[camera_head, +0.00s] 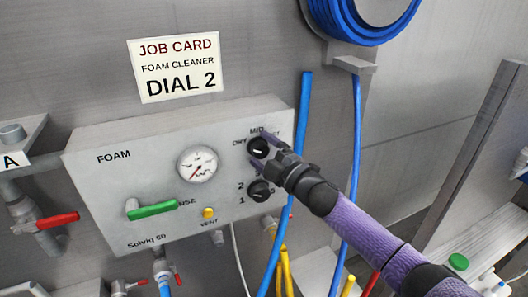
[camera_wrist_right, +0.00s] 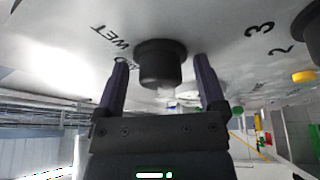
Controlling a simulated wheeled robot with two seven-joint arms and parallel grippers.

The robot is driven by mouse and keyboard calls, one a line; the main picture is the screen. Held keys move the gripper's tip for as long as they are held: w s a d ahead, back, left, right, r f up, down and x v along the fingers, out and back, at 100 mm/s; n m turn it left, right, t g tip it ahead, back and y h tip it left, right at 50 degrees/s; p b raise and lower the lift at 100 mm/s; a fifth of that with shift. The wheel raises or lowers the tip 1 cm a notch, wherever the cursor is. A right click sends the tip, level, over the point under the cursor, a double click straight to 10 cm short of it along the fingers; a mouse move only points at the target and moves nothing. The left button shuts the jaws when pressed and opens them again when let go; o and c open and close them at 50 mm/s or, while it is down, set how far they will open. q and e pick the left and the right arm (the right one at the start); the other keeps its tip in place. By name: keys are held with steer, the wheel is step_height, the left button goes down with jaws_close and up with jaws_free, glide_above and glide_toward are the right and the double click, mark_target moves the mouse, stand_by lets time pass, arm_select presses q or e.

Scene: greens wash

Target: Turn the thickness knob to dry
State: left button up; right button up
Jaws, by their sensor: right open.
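The thickness knob (camera_head: 257,146) is a black round knob at the upper right of the grey FOAM panel (camera_head: 120,184). MID is printed above it and DRY to its left; the WET side is partly covered by my gripper. A small pale mark shows on the knob, but its exact setting is hard to read. My right gripper (camera_head: 270,155) is at the knob. In the right wrist view the knob (camera_wrist_right: 162,64) stands between the two open fingers (camera_wrist_right: 163,80), with a visible gap on each side. My left gripper is not in view.
A second black knob (camera_head: 259,191) with numbers sits just below. The panel also has a gauge (camera_head: 197,164), a green lever (camera_head: 152,210) and a yellow button (camera_head: 209,213). A blue hose (camera_head: 303,110) hangs close to the panel's right edge. A job card (camera_head: 177,67) reads DIAL 2.

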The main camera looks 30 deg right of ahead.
steer(key=b+v, duration=0.1)
steer(key=v, duration=0.9)
steer(key=shift+b, duration=0.3)
